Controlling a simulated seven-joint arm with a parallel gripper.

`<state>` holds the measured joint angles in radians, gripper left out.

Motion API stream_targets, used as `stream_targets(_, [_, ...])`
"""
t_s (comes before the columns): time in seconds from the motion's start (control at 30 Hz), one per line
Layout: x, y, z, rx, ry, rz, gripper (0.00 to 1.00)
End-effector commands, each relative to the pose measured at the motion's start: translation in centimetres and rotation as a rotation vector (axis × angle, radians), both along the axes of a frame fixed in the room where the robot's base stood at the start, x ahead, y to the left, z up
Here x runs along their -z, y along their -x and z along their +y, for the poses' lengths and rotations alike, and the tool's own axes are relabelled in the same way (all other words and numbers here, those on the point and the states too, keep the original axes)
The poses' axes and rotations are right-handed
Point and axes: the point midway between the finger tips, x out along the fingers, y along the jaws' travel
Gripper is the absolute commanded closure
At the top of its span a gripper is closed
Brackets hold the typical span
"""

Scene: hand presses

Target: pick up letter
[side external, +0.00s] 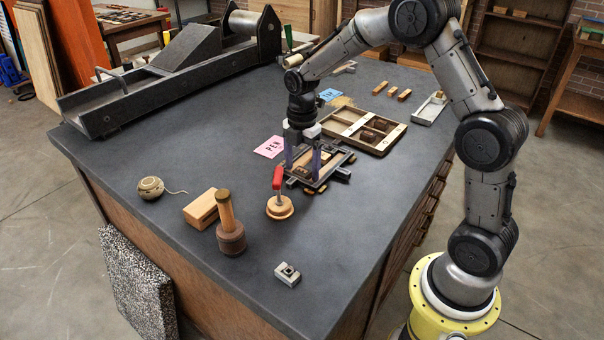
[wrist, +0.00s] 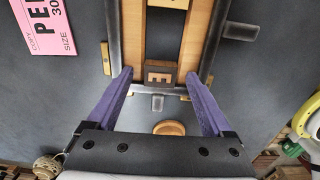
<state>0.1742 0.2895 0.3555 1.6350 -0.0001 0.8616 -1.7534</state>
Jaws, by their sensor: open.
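The letter (wrist: 159,77) is a small dark block with a pale E-like face. In the wrist view it sits at the near end of the wooden channel in a metal-edged frame (wrist: 207,42). My gripper (wrist: 160,74) is open, its purple fingers spread on the left and right of the letter with gaps on both sides. In the side view my gripper (side external: 302,168) is low over the frame (side external: 329,178), pointing down. The letter cannot be made out there among the fingers. Whether the fingers touch the frame is unclear.
A red-handled round wooden tool (side external: 279,207) stands close in front of the frame. A compartment tray (side external: 392,140) lies behind it and a pink card (side external: 270,147) to its left. A mallet-like tool (side external: 230,238) and wood block (side external: 201,209) stand front left. The front right table is mostly clear.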

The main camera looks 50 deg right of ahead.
Motion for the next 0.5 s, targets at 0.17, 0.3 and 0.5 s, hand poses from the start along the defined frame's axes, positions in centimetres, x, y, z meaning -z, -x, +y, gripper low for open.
stream_targets(0.17, [0.08, 0.00, 0.00, 0.000, 0.000, 0.000, 0.15])
stream_targets(0.3, [0.06, 0.01, 0.00, 0.000, 0.000, 0.000, 0.33])
stream_targets(0.5, [0.05, 0.01, 0.00, 0.000, 0.000, 0.000, 0.69])
